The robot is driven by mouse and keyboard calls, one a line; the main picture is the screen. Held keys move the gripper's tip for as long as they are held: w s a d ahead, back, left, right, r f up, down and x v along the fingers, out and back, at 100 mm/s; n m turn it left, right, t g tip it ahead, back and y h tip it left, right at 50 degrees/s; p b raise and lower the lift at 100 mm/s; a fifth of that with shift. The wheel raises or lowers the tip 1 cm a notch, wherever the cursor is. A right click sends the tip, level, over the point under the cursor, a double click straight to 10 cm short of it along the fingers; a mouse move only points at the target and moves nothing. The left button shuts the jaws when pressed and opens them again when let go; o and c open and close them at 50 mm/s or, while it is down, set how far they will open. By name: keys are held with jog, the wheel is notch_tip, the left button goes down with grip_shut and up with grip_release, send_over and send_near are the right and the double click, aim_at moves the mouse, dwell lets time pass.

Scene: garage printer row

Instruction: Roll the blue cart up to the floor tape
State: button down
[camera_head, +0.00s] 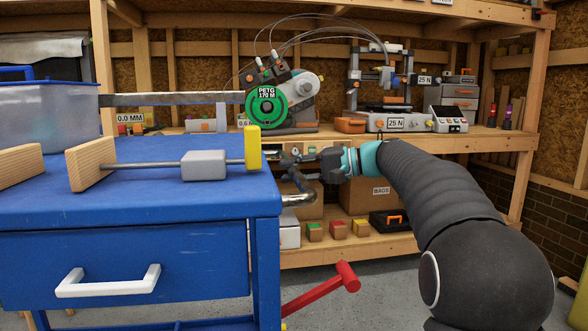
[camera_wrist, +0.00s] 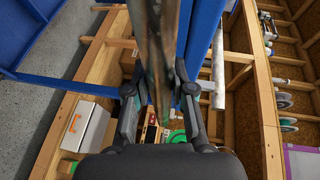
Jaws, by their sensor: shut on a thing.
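The blue cart (camera_head: 190,205) fills the left of the head view, with a white drawer handle on its front. A metal push bar (camera_head: 299,199) curves out from its right end. My gripper (camera_head: 303,166) reaches this bar from the right. In the wrist view the shiny brownish bar (camera_wrist: 155,45) runs between the two fingers of my gripper (camera_wrist: 160,95), which is shut on it. Blue cart parts (camera_wrist: 204,35) show just beside the bar. No floor tape is visible in either view.
On the cart stand a clear bin (camera_head: 45,118) and a wood-and-metal clamp (camera_head: 204,165). A wooden workbench (camera_head: 440,143) with printers and boxes stands close behind. A red lever (camera_head: 322,290) sticks out low at the cart's right. Grey floor (camera_head: 375,300) shows below.

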jog(key=shift+d, duration=0.1)
jog(key=c, duration=1)
grip_release()
jog(key=shift+o, duration=0.2)
jog(key=shift+d, duration=0.15)
jog(key=v, duration=1.2)
jog(key=shift+s, duration=0.1)
